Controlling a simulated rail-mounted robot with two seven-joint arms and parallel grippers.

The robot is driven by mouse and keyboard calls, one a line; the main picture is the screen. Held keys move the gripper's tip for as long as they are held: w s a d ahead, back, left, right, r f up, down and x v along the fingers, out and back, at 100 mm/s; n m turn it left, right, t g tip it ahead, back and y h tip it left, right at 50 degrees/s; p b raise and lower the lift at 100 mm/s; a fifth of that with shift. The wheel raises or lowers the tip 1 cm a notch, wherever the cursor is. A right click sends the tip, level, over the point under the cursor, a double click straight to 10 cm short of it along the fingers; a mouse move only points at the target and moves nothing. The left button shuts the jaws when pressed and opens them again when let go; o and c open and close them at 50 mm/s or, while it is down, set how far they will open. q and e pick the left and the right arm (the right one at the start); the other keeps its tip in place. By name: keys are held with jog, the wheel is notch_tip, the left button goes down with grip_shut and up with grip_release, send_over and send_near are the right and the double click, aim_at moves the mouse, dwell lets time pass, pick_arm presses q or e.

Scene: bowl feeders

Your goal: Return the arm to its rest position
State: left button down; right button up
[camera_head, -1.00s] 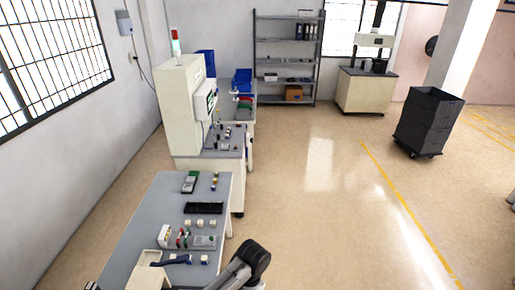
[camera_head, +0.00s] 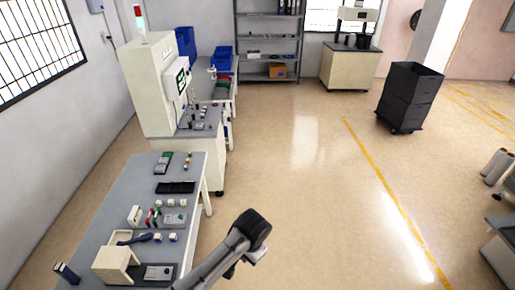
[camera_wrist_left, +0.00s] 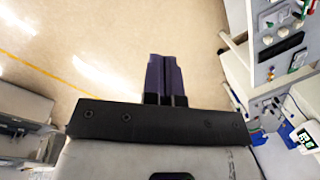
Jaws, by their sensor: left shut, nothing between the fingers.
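My left arm reaches in from the bottom of the head view, to the right of the near workbench (camera_head: 120,205) and over the floor. Its dark rounded joint stands out there, but its fingertips are hard to make out. In the left wrist view my left gripper (camera_wrist_left: 165,78) shows two dark purple fingers pressed together. Nothing is between them, and bare floor lies beneath. My right gripper is in neither view.
A cream machine (camera_head: 150,90) stands behind. Black stacked crates (camera_head: 408,98) stand right of the yellow floor line. The middle floor is clear.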

pick_arm(q)
notch_tip(320, 180, up, 18)
jog(key=w+d+t+h, duration=0.1)
jog(key=d+t+h, duration=0.25)
jog(key=t, duration=0.35)
jog(key=s+a+r+n+t+h+p, duration=0.1)
jog(key=s+a+r+n+t+p, duration=0.1)
jog(key=s+a+r+t, duration=0.3)
jog(key=s+a+f+n+g+y+p, duration=0.25)
jog(key=s+a+f, duration=0.45)
jog(key=s+a, duration=0.45)
jog(key=s+a+f+n+g+p, duration=0.1)
jog(key=s+a+f+g, duration=0.1)
jog(key=s+f, duration=0.5)
jog(key=s+a+f+g+p, duration=0.1)
jog(key=s+a+f+g, duration=0.2)
jog(key=s+f, duration=0.4)
jog(key=s+g, duration=0.1)
jog(key=s, duration=0.5)
jog(key=shift+s+f+n, duration=0.15)
jog(key=shift+s+n, duration=0.05)
jog(key=shift+n, duration=0.15)
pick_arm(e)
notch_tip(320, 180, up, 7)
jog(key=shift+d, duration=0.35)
